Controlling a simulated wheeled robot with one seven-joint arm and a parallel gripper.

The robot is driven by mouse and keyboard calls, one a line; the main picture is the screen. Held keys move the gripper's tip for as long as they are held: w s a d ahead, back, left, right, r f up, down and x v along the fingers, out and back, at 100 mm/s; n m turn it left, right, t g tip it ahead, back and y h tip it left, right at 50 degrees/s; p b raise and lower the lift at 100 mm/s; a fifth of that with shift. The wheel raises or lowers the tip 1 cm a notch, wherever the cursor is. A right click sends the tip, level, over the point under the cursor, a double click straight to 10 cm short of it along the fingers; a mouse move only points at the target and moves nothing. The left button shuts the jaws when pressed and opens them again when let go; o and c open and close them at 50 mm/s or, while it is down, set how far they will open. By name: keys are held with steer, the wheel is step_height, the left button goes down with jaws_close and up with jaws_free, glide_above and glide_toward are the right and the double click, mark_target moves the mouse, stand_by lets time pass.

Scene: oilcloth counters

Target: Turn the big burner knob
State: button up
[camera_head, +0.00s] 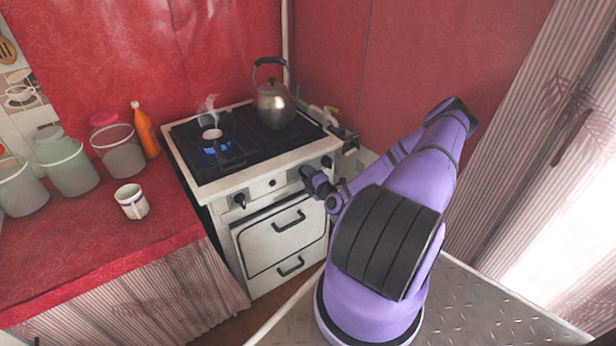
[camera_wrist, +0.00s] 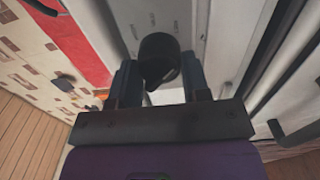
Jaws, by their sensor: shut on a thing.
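The white stove (camera_head: 282,164) stands against the red wall in the head view, with dark knobs along its front panel. My gripper (camera_head: 305,174) is at the right part of that panel and hides the spot it touches. In the wrist view, my gripper (camera_wrist: 160,75) has a finger on each side of a black rounded knob (camera_wrist: 160,57) and is shut on it.
A metal kettle (camera_head: 273,103) stands on the hob's right side. A blue flame (camera_head: 211,150) burns at the left, with vapour above. A white mug (camera_head: 132,201), several jars and an orange bottle (camera_head: 145,131) stand on the red counter (camera_head: 95,259). Oven handles project below the panel.

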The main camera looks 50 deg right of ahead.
steer(key=shift+f, duration=0.1)
stand_by(0.4)
steer(key=o, duration=0.9)
steer(key=v, duration=1.1)
